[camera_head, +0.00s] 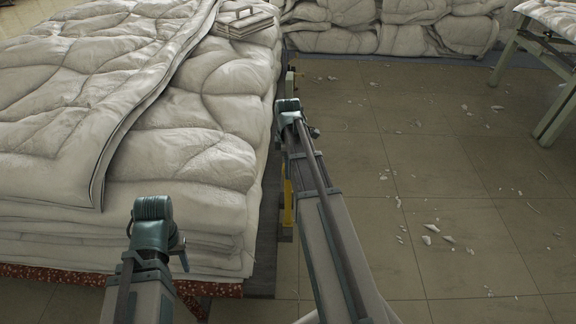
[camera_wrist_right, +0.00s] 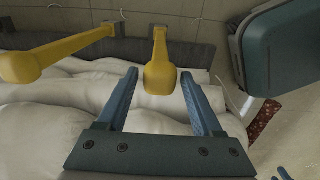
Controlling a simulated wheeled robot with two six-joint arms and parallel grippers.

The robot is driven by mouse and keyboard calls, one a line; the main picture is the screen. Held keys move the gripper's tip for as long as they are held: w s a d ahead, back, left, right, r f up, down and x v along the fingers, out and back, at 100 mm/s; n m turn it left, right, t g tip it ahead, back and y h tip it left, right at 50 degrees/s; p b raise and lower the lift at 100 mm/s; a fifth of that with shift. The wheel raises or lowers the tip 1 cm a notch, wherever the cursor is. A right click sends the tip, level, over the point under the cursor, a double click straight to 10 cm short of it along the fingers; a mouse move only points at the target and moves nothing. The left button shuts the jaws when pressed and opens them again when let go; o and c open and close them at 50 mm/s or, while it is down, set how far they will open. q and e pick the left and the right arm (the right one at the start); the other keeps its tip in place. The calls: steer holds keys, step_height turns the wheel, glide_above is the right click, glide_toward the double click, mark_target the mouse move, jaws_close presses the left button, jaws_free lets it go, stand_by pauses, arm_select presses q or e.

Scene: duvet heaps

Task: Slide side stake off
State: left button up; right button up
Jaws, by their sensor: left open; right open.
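In the right wrist view, one yellow side stake (camera_wrist_right: 160,68) stands out from a dark grey rail (camera_wrist_right: 112,47) with its rounded end toward the camera. My right gripper (camera_wrist_right: 159,78) is open, its blue fingers on either side of that end; I cannot tell whether they touch it. A second yellow stake (camera_wrist_right: 50,57) is further left. In the head view, a yellow stake (camera_head: 288,203) shows partly beside the duvet heap, mostly hidden by my right arm. My left gripper (camera_head: 181,258) is open and empty before the heap's near end; its fingers show only partly.
The tall heap of pale duvets (camera_head: 190,150) fills the left, with a small folded stack (camera_head: 242,23) on top. A red patterned edge (camera_head: 60,275) runs below it. More duvets (camera_head: 390,25) lie at the back. A green-legged table (camera_head: 555,110) stands right. The tiled floor (camera_head: 440,180) has white scraps.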

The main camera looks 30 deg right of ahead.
jaws_close()
stand_by(0.4)
steer(key=shift+r, duration=0.1)
steer(key=shift+r+p, duration=4.6)
steer(key=shift+p, duration=0.25)
